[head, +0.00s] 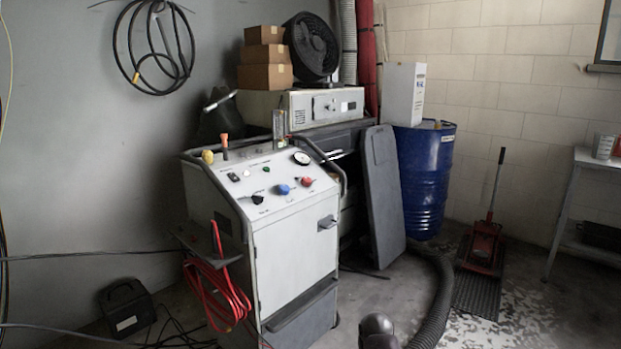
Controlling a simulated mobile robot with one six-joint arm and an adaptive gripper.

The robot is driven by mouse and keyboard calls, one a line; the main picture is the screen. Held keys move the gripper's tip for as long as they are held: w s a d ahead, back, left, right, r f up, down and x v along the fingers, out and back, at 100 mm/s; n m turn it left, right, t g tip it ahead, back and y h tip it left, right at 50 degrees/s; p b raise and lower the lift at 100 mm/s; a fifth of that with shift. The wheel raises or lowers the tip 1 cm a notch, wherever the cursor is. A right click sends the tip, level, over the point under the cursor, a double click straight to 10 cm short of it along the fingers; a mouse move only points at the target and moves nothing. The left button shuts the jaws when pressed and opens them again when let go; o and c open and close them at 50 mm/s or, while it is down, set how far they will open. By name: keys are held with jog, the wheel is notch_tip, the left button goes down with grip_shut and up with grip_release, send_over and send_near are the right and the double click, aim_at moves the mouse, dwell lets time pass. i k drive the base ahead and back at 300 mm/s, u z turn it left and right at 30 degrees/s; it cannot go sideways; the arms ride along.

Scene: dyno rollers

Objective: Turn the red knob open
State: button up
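The red knob (307,181) sits on the sloped white control panel of a wheeled cabinet (294,252), near the panel's right edge. A blue knob (283,189) is just left of it, and a black knob (257,198) is further left. A round gauge (301,158) is above the red knob. The red knob is small here, and I cannot tell which way it is turned. My gripper is not in view. Nothing covers the red knob.
A dark bent handle (327,160) rises behind the panel's right side. Red cables (219,287) hang on the cabinet's left. A thick black hose (436,298) lies on the floor at right. A blue drum (424,184) and a red jack (484,246) stand further back.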

aim_at(305, 181)
jog(key=i, duration=0.95)
jog(key=u, duration=0.3)
